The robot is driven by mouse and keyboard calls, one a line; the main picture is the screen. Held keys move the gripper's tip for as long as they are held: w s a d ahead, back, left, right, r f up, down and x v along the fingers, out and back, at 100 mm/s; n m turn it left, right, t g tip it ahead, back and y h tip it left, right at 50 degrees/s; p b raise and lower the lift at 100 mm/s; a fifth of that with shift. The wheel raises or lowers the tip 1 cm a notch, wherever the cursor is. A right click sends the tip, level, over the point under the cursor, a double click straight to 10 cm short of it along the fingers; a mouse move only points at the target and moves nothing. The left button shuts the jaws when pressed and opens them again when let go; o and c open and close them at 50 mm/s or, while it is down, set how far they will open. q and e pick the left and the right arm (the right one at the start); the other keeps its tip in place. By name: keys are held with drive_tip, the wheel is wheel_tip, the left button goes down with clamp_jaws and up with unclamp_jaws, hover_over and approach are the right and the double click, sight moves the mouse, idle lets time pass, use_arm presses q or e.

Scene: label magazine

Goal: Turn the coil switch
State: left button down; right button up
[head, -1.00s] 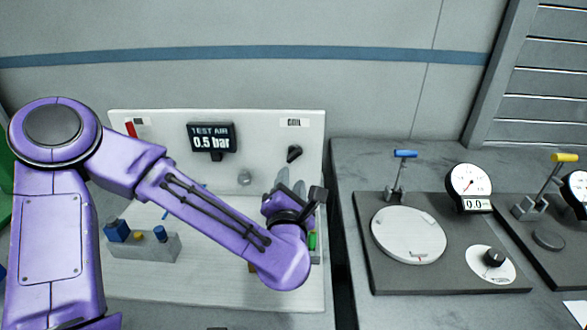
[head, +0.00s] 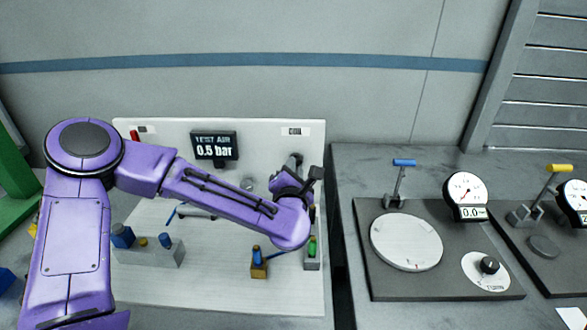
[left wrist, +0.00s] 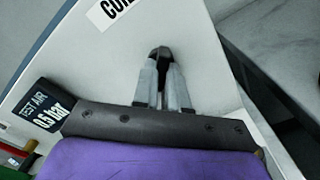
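The coil switch is a black knob on the upright white panel, under a label at its upper right. In the left wrist view the knob (left wrist: 160,53) shows at the fingertips, below the partly cut-off label (left wrist: 112,10). In the head view the switch is mostly hidden behind my left gripper (head: 295,165). My left gripper also shows in the left wrist view (left wrist: 161,68), its two grey fingers slightly apart, one at each side of the knob. Whether they touch it is not clear. My right gripper is not in view.
A display (head: 214,146) on the panel reads "TEST AIR 0.5 bar". A grey block (head: 150,255) with blue plugs and a small brown block (head: 259,268) stand on the white base. Dark plates with gauges (head: 467,195) and levers lie on the right bench.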

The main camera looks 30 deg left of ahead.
use_arm(q)
drive_tip(key=shift+m, duration=0.4)
drive_tip(key=shift+r+m+p, duration=0.15)
drive_tip(key=shift+m+p, duration=0.85)
drive_tip(key=shift+m, duration=3.1)
drive_tip(key=shift+a, duration=0.1)
drive_tip(key=c, duration=1.2)
unclamp_jaws()
drive_tip(key=shift+o, duration=0.2)
